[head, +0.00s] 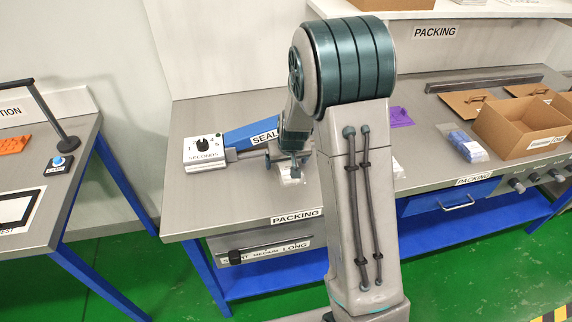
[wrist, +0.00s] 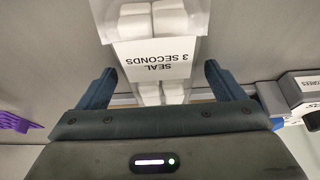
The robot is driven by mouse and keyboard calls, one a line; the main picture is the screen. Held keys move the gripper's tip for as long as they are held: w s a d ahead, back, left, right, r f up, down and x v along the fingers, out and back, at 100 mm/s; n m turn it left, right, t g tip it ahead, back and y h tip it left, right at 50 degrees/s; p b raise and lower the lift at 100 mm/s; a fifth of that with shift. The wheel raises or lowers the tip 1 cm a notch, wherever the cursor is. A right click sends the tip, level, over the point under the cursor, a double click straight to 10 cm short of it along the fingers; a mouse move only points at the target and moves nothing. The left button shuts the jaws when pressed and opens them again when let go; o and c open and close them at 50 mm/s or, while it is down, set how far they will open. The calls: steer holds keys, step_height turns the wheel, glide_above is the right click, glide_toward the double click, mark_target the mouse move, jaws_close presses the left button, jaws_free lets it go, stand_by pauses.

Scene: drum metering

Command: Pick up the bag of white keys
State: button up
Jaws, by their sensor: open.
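The bag of white keys (wrist: 168,20) is clear, with white blocks inside and a white label reading "SEAL 3 SECONDS". In the wrist view it lies at the top centre, running down between the fingers. My gripper (wrist: 157,78) is open, with one blue finger on each side of the bag; I cannot tell whether either touches it.
The sealer (head: 250,134) with its seconds dial box (head: 205,152) stands left of my arm. A purple piece (head: 400,117), a bag of blue pieces (head: 467,146) and an open cardboard box (head: 520,128) lie to the right. A separate bench (head: 60,170) stands at the left.

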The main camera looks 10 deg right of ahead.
steer(key=c, duration=1.2)
steer(key=shift+c, duration=0.4)
steer(key=shift+r, duration=0.2)
